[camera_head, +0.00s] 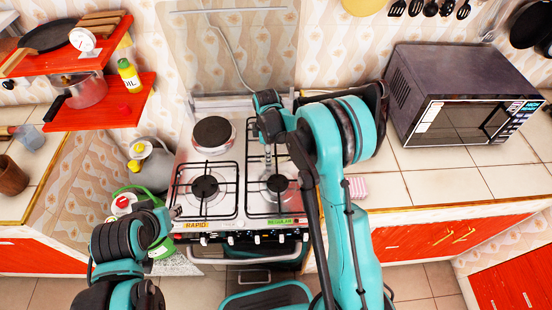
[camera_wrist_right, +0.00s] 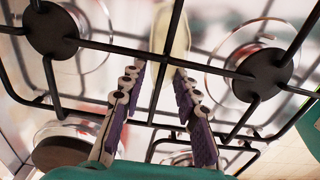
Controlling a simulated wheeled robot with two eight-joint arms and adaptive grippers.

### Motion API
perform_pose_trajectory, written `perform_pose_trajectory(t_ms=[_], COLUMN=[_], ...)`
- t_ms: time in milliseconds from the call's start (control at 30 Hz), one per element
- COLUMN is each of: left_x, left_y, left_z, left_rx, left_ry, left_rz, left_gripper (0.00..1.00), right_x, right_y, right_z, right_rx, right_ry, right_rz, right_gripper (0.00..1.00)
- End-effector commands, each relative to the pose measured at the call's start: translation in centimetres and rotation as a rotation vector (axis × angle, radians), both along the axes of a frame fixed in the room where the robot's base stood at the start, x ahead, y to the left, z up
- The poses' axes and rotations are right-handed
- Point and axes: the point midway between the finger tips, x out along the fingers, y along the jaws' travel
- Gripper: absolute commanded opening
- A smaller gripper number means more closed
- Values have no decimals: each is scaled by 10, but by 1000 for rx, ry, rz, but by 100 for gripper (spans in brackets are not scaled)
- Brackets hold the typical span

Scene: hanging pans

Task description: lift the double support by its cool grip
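The double support is a black wire pan support (camera_head: 247,185) over the right-hand burners of the stove; my right arm hides part of it. Its dark bars (camera_wrist_right: 110,49) cross the right wrist view, with burner caps below them. My right gripper (camera_head: 267,150) points down over this support, near its middle. In the right wrist view the purple-padded fingers (camera_wrist_right: 161,72) are apart, with bars showing between and beyond them. I cannot tell whether they touch a bar. My left gripper (camera_head: 174,212) is near the stove's front left corner, small and partly hidden by its arm.
A single pan support (camera_head: 204,190) and a round hotplate (camera_head: 213,132) are on the stove's left. A microwave (camera_head: 460,95) stands on the right counter.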

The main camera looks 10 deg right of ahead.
Motion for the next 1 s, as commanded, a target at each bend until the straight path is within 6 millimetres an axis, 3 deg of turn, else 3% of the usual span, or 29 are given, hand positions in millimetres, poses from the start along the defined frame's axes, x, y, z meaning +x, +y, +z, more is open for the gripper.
perform_pose_trajectory(t_ms=[100,233,733,1000], left_x=[0,0,0,0], left_y=[0,0,0,0], left_z=[1,1,2,10], left_rx=[0,0,0,0], left_ry=[0,0,0,0], left_rz=[0,0,0,0], left_gripper=[40,40,40,40], right_x=[0,0,0,0], right_y=[0,0,0,0], right_z=[1,1,4,26], right_rx=[0,0,0,0], right_ry=[0,0,0,0], right_rz=[0,0,0,0], right_gripper=[31,0,0,0])
